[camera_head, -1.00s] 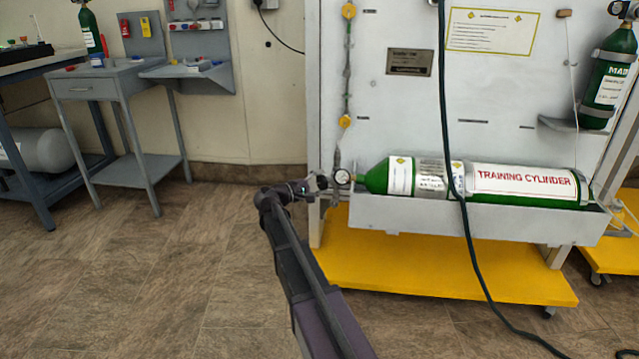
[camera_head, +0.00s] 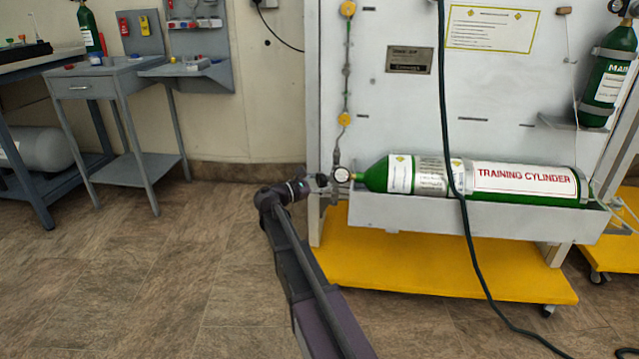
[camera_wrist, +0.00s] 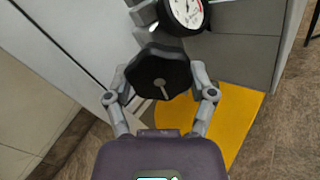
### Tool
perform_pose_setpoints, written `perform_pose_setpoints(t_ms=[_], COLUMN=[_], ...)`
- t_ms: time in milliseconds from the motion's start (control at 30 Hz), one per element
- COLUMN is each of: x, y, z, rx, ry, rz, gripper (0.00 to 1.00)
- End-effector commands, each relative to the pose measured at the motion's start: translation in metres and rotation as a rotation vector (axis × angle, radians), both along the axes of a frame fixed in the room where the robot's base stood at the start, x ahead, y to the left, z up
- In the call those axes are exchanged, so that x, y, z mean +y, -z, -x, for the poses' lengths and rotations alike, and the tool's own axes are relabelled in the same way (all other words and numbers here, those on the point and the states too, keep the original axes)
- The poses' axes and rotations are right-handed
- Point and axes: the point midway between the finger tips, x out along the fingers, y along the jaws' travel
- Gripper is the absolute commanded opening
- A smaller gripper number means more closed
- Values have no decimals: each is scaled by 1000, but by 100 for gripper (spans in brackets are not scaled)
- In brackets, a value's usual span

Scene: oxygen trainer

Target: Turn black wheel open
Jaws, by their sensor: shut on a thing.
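The black wheel (camera_wrist: 160,75) is a dark lobed knob with a pale pin at its centre, in the middle of the wrist view. My gripper (camera_wrist: 162,92) is shut on it, with one finger at its left side and one at its right. In the head view the wheel (camera_head: 322,181) is small and dark, left of the gauge, and my gripper (camera_head: 304,184) reaches it from the left. The green training cylinder (camera_head: 520,182) lies on its side to the right, its valve end toward the wheel.
A white-faced pressure gauge (camera_wrist: 187,10) sits just behind the wheel. A grey tray (camera_head: 480,219) holds the cylinder above a yellow base (camera_head: 440,268). A dark hose (camera_head: 461,200) hangs across the cylinder. The floor to the left is clear up to a grey stand (camera_head: 140,170).

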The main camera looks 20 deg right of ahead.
Motion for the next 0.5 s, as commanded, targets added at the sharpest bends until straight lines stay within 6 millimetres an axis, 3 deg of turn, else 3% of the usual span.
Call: perform_pose_setpoints(t_ms=[500], x=[1], y=[-2], z=[-5], rx=[141], ry=[-11], rz=[28], gripper=[24])
